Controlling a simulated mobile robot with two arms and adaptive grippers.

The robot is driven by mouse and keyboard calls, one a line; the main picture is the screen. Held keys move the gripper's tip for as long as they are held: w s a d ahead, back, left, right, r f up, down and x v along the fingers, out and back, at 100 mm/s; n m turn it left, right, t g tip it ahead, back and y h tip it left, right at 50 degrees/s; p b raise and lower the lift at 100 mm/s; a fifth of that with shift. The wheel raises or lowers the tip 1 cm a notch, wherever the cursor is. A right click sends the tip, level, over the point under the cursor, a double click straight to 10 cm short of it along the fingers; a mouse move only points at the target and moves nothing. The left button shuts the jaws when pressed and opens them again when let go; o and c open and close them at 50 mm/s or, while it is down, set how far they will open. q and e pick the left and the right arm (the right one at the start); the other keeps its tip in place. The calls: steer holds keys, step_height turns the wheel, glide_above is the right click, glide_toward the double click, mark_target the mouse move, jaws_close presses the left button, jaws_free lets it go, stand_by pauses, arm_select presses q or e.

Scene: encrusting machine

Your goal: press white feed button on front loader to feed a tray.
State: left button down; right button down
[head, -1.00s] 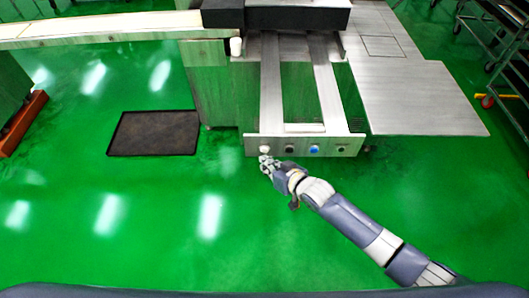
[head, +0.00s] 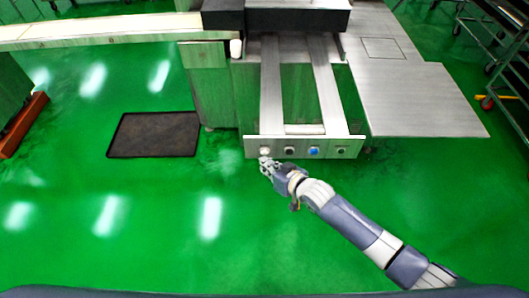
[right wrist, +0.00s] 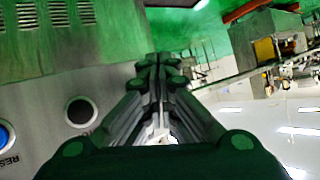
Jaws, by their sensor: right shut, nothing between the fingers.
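The front loader (head: 230,146) has a pale front panel with a row of round buttons. The white button (head: 265,151) is at the panel's left end. My right gripper (head: 266,163) is shut and empty, its fingertips just below and in front of the white button. I cannot tell whether they touch it. In the right wrist view the shut fingers (right wrist: 160,62) point toward the panel (right wrist: 40,105), and the white button is not visible there. My left gripper is not in view.
A black button (head: 290,152) and a blue button (head: 314,151) sit to the right of the white one. Two metal rails run back from the panel. A dark tray (head: 153,135) lies on the green floor at left. A wheeled rack (head: 490,50) stands at the right.

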steer(key=shift+w, duration=0.1)
stand_by(0.3)
steer(key=shift+w, duration=0.35)
steer(key=shift+w+b, duration=0.3)
steer(key=shift+w, duration=0.1)
stand_by(0.8)
steer(key=shift+s+r, duration=0.1)
steer(key=shift+s+p, duration=0.7)
steer(key=shift+s, duration=0.05)
